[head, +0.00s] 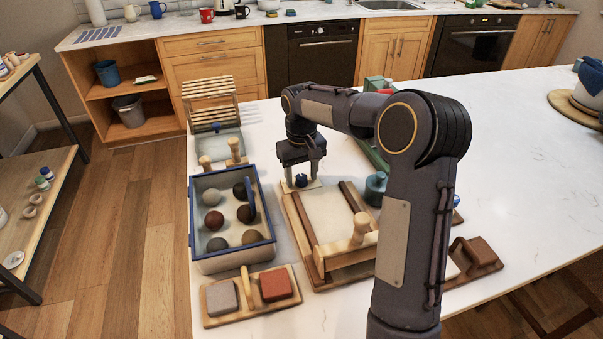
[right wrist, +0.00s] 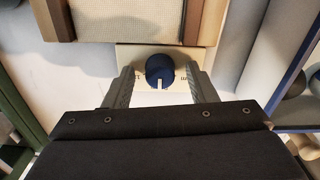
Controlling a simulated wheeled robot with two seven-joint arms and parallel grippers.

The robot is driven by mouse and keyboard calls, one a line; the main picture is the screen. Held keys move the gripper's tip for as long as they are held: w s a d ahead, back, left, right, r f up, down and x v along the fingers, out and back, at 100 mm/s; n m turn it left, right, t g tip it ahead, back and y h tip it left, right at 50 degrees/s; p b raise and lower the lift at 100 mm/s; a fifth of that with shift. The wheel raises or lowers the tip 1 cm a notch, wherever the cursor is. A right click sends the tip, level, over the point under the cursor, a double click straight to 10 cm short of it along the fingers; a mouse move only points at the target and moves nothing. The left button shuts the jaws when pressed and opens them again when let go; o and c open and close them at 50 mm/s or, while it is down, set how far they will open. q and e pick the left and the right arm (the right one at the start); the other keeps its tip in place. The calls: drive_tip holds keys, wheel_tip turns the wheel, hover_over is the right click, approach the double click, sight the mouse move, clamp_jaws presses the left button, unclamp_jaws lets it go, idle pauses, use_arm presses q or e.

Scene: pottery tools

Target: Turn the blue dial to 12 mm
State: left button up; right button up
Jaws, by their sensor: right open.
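The blue dial (head: 301,180) sits on a small pale plate (head: 288,187) at the far edge of the slab-rolling board (head: 321,218). In the right wrist view the dial (right wrist: 160,68) is round and dark blue, with a white mark pointing toward my gripper. My right gripper (head: 302,180) points down over it, and in the right wrist view its two fingers (right wrist: 160,88) stand open on either side of the dial. Whether a finger touches the dial I cannot tell. The scale's numbers are too small to read. My left gripper is not in view.
A blue-rimmed box (head: 192,222) with several clay balls stands left of the board. A wooden tray (head: 240,314) with two clay blocks lies in front.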

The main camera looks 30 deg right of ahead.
drive_tip(key=c, duration=1)
drive_tip(key=shift+m, duration=0.3)
drive_tip(key=m+p, duration=0.1)
drive_tip(key=m, duration=0.4)
drive_tip(key=shift+r, duration=0.1)
drive_tip(key=m+p, duration=0.1)
drive_tip(key=m, duration=0.5)
drive_tip(key=shift+p, duration=0.4)
drive_tip(key=shift+m, duration=0.3)
